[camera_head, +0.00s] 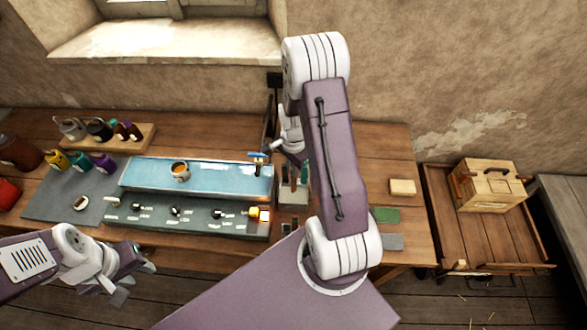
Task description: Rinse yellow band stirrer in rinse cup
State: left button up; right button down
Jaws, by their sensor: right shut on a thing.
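A small pale cup (181,176) with an orange-brown inside stands on the blue tray (225,172). I cannot tell whether it is the rinse cup. My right gripper (292,158) is beside the tray's right end, above a small holder (293,195) with upright dark sticks. My arm partly covers it. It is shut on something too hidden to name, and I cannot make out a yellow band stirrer. My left gripper (137,280) is open and empty at the table's front edge, left of the tray and apart from it.
A wooden rack (140,140) with several bottles stands at the back left. Yellow, teal and purple jars sit left of the tray. A labelled strip (190,222) with small items lies in front. A wooden box (490,188) stands at right.

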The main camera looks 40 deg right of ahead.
jog(key=shift+r, duration=0.1)
notch_tip(320, 180, up, 4)
jog(key=p, duration=0.3)
jog(key=shift+p, duration=0.35)
